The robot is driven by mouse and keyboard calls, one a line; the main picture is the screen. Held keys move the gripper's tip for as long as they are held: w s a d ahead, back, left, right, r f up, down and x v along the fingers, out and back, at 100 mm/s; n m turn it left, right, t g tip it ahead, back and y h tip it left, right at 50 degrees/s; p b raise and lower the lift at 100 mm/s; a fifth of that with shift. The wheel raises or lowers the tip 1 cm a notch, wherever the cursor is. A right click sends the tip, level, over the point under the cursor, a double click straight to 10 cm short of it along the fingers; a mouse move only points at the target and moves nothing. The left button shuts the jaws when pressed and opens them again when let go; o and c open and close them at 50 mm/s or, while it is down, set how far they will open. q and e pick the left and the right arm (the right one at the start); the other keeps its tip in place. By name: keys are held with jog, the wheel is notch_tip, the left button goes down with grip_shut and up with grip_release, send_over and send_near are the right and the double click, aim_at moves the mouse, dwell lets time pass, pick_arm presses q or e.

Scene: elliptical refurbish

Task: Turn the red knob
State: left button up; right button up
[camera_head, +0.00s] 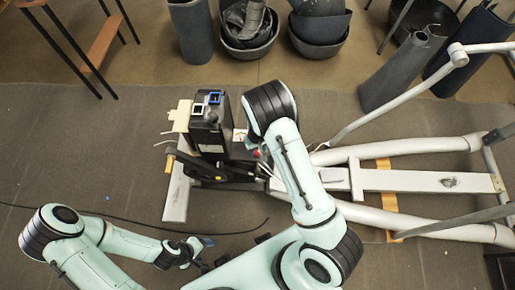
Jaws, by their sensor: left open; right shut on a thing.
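A small patch of red, the red knob (257,152), shows beside the black upright housing of the elliptical machine (210,130). My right arm reaches up over it and bends down at the wrist. My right gripper (252,143) is mostly hidden under that wrist, at the knob, and is shut on it. The fingers' exact hold is too small to make out. My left gripper (196,252) is open and empty, low at the left of centre, well apart from the machine.
The machine's white rails (400,180) stretch to the right on a grey mat (110,150). Dark bowls (320,30) and grey bins (191,32) stand at the back. A wooden-topped stand (103,40) is at upper left. A black cable crosses the mat, otherwise clear at left.

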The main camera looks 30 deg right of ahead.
pick_arm(q)
jog(key=shift+w+r, duration=0.15)
pick_arm(e)
jog(key=shift+m, duration=2.6)
jog(key=o, duration=1.1)
jog(key=shift+c, duration=0.2)
pick_arm(q)
jog(key=shift+w+r+p, duration=0.85)
jog(key=shift+w+r, duration=0.1)
jog(key=shift+r, duration=0.05)
pick_arm(e)
notch_tip(320, 180, up, 14)
jog(key=shift+f, duration=0.25)
